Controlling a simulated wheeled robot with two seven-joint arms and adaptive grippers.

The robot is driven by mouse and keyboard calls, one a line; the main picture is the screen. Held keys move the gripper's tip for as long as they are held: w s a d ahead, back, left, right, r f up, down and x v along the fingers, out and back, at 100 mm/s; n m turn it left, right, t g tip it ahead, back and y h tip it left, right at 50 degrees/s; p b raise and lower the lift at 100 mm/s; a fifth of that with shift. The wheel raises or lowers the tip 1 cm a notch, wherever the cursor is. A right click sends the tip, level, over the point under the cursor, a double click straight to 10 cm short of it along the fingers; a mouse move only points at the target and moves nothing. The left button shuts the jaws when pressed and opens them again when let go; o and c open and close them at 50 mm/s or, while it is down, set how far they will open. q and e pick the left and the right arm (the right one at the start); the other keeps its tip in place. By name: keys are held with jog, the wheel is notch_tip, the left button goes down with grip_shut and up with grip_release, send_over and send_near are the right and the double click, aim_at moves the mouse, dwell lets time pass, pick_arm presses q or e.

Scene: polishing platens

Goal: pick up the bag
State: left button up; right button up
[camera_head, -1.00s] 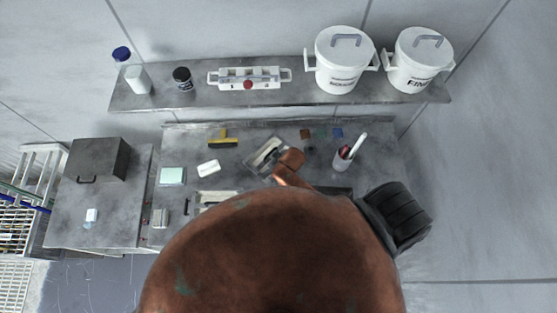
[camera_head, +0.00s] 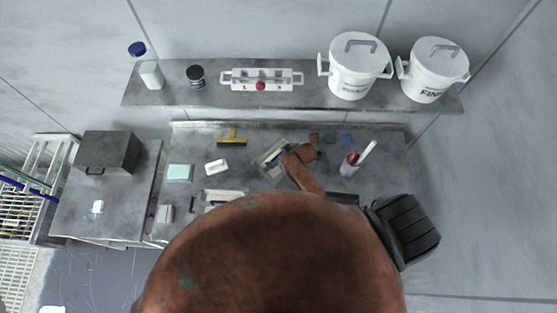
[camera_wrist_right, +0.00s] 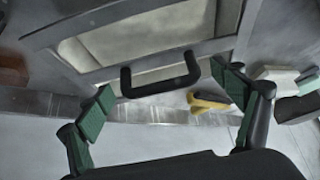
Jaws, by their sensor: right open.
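I see nothing that is plainly a bag. In the right wrist view, a grey framed piece with a pale panel (camera_wrist_right: 150,42) has a black bar handle (camera_wrist_right: 160,80) facing me. My right gripper (camera_wrist_right: 162,86) is open and empty, its green-padded fingers on either side of the handle. Whether they touch it I cannot tell. In the head view, a grey framed piece with a pale middle (camera_head: 270,158) lies on the bench beside my brown arm, which hides part of it. The right fingertips are hard to make out there. My left gripper is not in view.
A yellow-handled tool (camera_head: 232,138), a white block (camera_head: 217,166) and a pale green pad (camera_head: 180,172) lie on the bench left of my arm. A cup (camera_head: 349,166) stands right. Two white buckets (camera_head: 358,68) (camera_head: 436,72) stand on the shelf (camera_head: 210,100) behind.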

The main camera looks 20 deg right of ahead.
jog(key=shift+f, duration=0.1)
jog(key=shift+c, duration=0.7)
jog(key=c, duration=1.8)
jog(key=shift+c, duration=0.2)
